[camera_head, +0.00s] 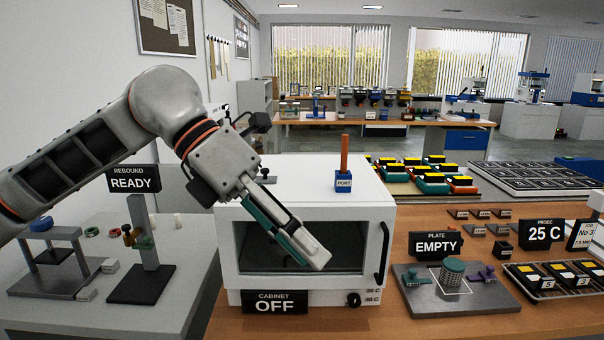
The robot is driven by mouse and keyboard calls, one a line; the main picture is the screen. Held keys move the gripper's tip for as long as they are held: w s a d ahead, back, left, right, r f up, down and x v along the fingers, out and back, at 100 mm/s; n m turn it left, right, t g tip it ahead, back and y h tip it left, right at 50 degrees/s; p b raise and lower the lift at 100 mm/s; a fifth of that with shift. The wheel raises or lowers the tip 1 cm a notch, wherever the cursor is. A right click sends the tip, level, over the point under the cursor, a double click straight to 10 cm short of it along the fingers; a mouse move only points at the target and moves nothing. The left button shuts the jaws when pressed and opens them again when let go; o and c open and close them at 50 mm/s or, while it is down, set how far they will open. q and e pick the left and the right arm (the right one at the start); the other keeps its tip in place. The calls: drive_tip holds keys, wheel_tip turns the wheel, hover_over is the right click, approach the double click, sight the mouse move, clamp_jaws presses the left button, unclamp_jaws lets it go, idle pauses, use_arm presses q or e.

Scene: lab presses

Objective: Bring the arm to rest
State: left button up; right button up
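My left arm (172,105) comes in from the left and bends down at the elbow in front of the white cabinet (310,202). My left gripper (311,262) points down and to the right before the cabinet's dark window (345,245). Its teal and grey fingers lie close together in this view, and I cannot tell whether a gap is between them. Nothing shows held in it. It hides part of the window and the cabinet's front. My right gripper is not in view.
The cabinet has a handle (383,255), an OFF sign (275,302) and an orange stick in a PORT block (343,184) on top. A READY stand (149,262) is left.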

use_arm(q)
drive_tip(key=s+d+f+n+g+h, duration=0.1)
drive_tip(key=s+d+g+h, duration=0.25)
drive_tip(key=d+h, duration=0.25)
drive_tip(key=w+a+f+n+t+h, duration=0.2)
drive_tip(key=w+f+n+t+h, duration=0.15)
drive_tip(key=w+n+t, duration=0.45)
drive_tip(key=w+a+f+n+t+h, duration=0.3)
drive_tip(key=n+t+h, duration=0.3)
drive_tip(key=n, duration=0.5)
drive_tip(key=w+a+f+n+t+y, duration=0.2)
drive_tip(key=a+f+n+t+y, duration=0.25)
drive_tip(key=f+n+y, duration=0.35)
drive_tip(key=w+a+f+n+t+y, duration=0.2)
drive_tip(key=a+f+n+t+y, duration=0.35)
drive_tip(key=f, duration=0.55)
drive_tip(key=s+a+f+n+g+y, duration=0.2)
drive_tip(key=s+f, duration=0.4)
drive_tip(key=f, duration=0.4)
drive_tip(key=s+a+f+n+g+y, duration=0.2)
drive_tip(key=s+a+f+n+y, duration=0.1)
drive_tip(key=s+f, duration=0.4)
drive_tip(key=s+a+f+n+g+y, duration=0.3)
drive_tip(key=s+a+f+n, duration=0.2)
drive_tip(key=f, duration=0.8)
drive_tip(key=shift+s+a, duration=0.5)
drive_tip(key=shift+s, duration=0.2)
